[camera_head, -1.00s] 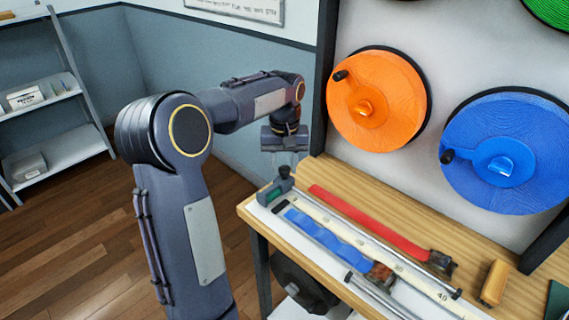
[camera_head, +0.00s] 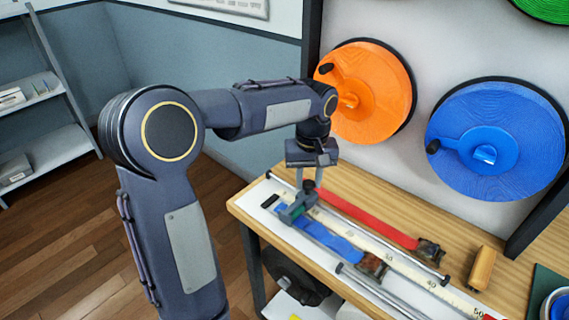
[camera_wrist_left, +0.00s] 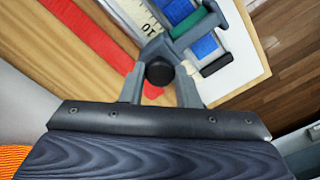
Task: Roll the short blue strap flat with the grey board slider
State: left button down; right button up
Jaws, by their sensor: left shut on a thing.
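The short blue strap (camera_head: 336,244) lies along the measuring board (camera_head: 259,193). Its right end has a dark and rusty-brown buckle (camera_head: 371,266). The grey slider (camera_head: 297,207) with a green insert straddles the strap near its left end. My left gripper (camera_head: 309,184) reaches down from above and is shut on the slider's dark knob. In the left wrist view the fingers stand on both sides of the knob (camera_wrist_left: 159,71). Blue strap (camera_wrist_left: 205,46) shows on both sides of the slider there. My right gripper is not in view.
A red strap (camera_head: 375,219) lies parallel, behind the blue one. A tan block (camera_head: 482,268) stands on the wooden bench (camera_head: 453,242) at right. Metal rails and a ruler (camera_head: 403,262) run along the board. Orange (camera_head: 372,92) and blue (camera_head: 497,140) reels hang on the wall.

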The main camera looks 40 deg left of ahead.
pick_arm(q)
jog(key=d, duration=0.5)
jog(key=s+d+p, duration=0.1)
jog(key=d, duration=0.9)
jog(key=shift+s+d, duration=0.2)
jog(key=shift+d, duration=0.05)
jog(key=c, duration=1.1)
grip_release()
notch_tip(320, 180, up, 8)
jog(key=p, duration=0.1)
jog(key=shift+f, duration=0.1)
